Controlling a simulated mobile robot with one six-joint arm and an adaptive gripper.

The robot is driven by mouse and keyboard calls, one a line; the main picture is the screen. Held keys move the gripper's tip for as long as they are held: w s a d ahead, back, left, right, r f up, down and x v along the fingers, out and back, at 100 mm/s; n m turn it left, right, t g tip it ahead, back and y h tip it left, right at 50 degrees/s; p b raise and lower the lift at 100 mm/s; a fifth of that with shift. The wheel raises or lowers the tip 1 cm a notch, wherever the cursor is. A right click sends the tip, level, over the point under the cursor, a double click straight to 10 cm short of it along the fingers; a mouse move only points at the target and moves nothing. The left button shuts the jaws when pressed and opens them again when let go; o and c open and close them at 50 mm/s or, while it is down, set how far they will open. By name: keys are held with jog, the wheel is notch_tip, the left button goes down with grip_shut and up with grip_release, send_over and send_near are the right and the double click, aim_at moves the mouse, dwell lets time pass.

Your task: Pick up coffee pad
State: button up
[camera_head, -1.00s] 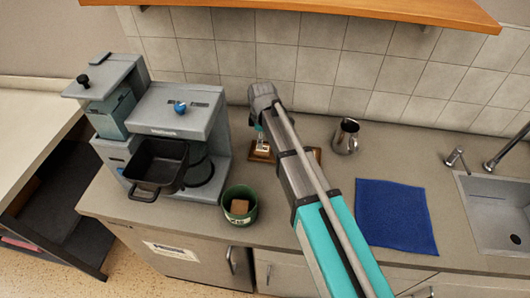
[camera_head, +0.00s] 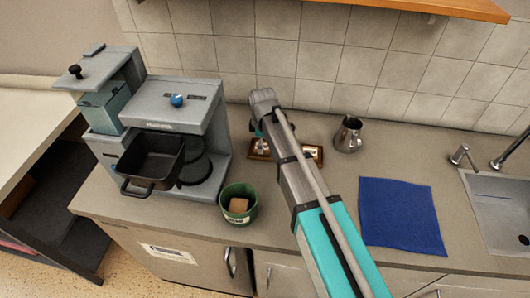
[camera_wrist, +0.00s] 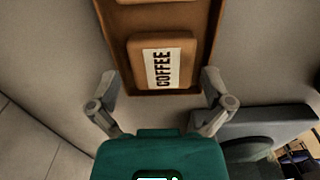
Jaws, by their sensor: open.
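The coffee pad (camera_wrist: 180,64) is a brown block with a white label reading COFFEE. In the wrist view it lies in a brown wooden tray (camera_wrist: 119,50) at the top middle. My gripper (camera_wrist: 160,88) is open, with one finger on each side of the pad's near end. Nothing is between the fingertips that I can see as held; whether they touch the tray cannot be told. In the head view my arm covers the middle of the tray (camera_head: 312,152), and the gripper is largely hidden behind the arm.
A grey coffee machine (camera_head: 175,105) with a black basket (camera_head: 150,160) stands left. A green pot (camera_head: 250,212) holding a brown block (camera_head: 238,205) stands in front. A metal jug (camera_head: 348,135), blue cloth (camera_head: 402,215) and sink (camera_head: 505,205) are right. A wooden shelf (camera_head: 440,8) hangs above.

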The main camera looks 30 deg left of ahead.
jog(key=shift+f+b, duration=0.35)
jog(key=shift+f, duration=0.25)
jog(key=c, duration=0.8)
jog(key=shift+r, duration=0.2)
notch_tip(320, 180, up, 2)
jog(key=shift+r+p, duration=0.1)
jog(key=shift+p, duration=1.15)
jog(key=shift+s+d+r+p, duration=0.15)
jog(key=shift+s+r+p, duration=1.6)
jog(key=shift+s, duration=0.6)
jog(key=shift+s+d+r+p, duration=0.15)
jog(key=shift+s+r+p, duration=1.65)
jog(key=shift+s, duration=0.5)
jog(key=shift+s+d+r+p, duration=0.15)
jog(key=shift+s+r+p, duration=1.6)
jog(key=shift+s, duration=0.6)
